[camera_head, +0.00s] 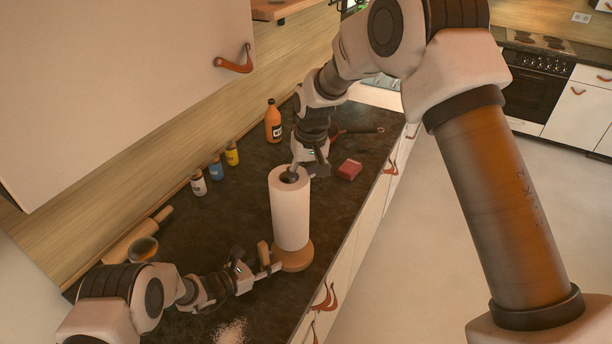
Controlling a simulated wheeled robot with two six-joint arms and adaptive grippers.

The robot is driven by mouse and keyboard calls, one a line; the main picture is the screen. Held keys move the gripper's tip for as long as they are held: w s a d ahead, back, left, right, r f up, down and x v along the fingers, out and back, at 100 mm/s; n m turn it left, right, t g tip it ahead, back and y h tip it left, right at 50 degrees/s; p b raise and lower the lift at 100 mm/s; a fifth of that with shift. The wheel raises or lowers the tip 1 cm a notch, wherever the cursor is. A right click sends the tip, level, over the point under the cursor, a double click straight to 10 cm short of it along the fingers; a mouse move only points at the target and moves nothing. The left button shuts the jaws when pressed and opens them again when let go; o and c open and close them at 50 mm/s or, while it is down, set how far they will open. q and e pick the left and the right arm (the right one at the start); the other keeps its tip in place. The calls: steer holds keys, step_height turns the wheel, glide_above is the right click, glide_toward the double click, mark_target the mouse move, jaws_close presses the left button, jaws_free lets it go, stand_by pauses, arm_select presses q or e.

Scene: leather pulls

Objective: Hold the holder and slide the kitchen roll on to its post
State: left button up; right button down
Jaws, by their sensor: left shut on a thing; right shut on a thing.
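The white kitchen roll (290,212) stands upright over the wooden holder's base (295,259) on the dark counter. The holder's post is inside the roll and hidden, apart from a dark end that seems to show in the roll's top opening. My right gripper (297,174) comes down from above and is shut on the roll's upper rim. My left gripper (272,262) reaches in low from the left and is shut on the holder's base at its left edge. The roll's lower end looks close to or touching the base; I cannot tell if a small gap remains.
An orange bottle (273,122) and small bottles in yellow (232,154), blue (216,169) and white (198,183) stand along the wall. A rolling pin (138,237), a bowl (145,249), a red box (349,169) and white grains (231,332) are on the counter (200,225).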

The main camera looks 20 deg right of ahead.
steer(key=shift+f, duration=0.1)
steer(key=shift+f, duration=2.25)
steer(key=shift+c, duration=0.7)
jaws_free()
steer(key=r, duration=0.8)
steer(key=shift+s+d, duration=0.15)
steer(key=shift+s, duration=0.25)
